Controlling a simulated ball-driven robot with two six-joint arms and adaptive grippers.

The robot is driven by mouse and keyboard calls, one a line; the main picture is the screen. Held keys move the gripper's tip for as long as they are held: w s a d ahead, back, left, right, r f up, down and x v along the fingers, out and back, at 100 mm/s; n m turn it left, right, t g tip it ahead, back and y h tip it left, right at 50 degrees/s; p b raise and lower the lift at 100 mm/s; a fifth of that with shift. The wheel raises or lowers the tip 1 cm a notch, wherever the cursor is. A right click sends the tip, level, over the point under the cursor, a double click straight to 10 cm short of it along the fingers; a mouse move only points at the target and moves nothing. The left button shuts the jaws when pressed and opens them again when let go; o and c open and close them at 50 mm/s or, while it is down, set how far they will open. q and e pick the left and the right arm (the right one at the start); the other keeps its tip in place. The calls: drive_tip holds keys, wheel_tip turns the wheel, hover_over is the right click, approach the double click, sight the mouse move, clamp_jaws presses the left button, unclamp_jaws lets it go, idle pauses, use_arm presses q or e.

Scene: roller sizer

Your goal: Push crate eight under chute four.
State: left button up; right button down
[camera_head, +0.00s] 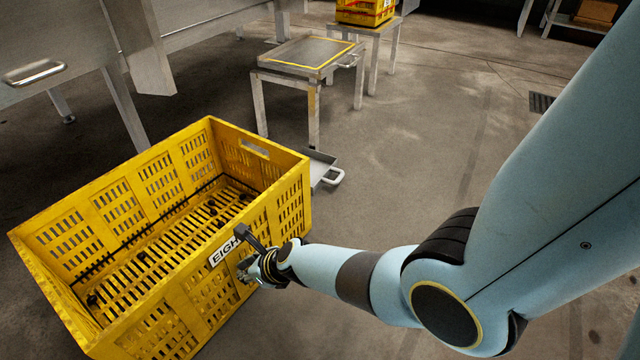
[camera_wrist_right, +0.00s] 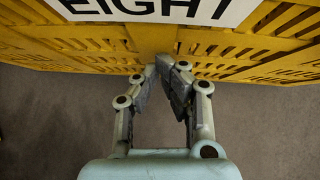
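Crate eight (camera_head: 240,255) is a large yellow slatted crate at the lower left of the head view. A white label (camera_head: 225,250) reading "EIGH", partly covered, is on its near side; in the right wrist view the label (camera_wrist_right: 150,8) shows "EIGHT". The crate holds only a few small dark bits. My right gripper (camera_head: 246,270) is at the near side wall, just below the label. In the right wrist view its fingertips (camera_wrist_right: 166,64) are together at the wall, not around anything. A metal chute (camera_head: 140,45) hangs beyond the crate, with no number visible. My left gripper is out of view.
A low metal stand (camera_head: 312,55) with a yellow outline stands behind the crate. Another stand (camera_head: 375,30) behind it bears a yellow crate (camera_head: 365,10). A metal plate with a handle (camera_head: 326,170) sticks out by the crate's right end. The floor to the right is open.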

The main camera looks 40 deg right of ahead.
sight(235, 263)
drive_tip(key=shift+w+a+r, duration=0.1)
drive_tip(key=shift+w+a, duration=0.15)
drive_tip(key=shift+w, duration=0.35)
drive_tip(key=shift+w+a+f, duration=0.1)
drive_tip(key=shift+w+a, duration=0.1)
drive_tip(key=shift+w, duration=0.45)
drive_tip(key=shift+w+a+r, duration=0.1)
drive_tip(key=shift+w+a, duration=0.15)
drive_tip(key=shift+w, duration=0.35)
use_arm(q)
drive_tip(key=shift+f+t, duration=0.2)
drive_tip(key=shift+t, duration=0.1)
use_arm(e)
drive_tip(key=shift+s, duration=0.15)
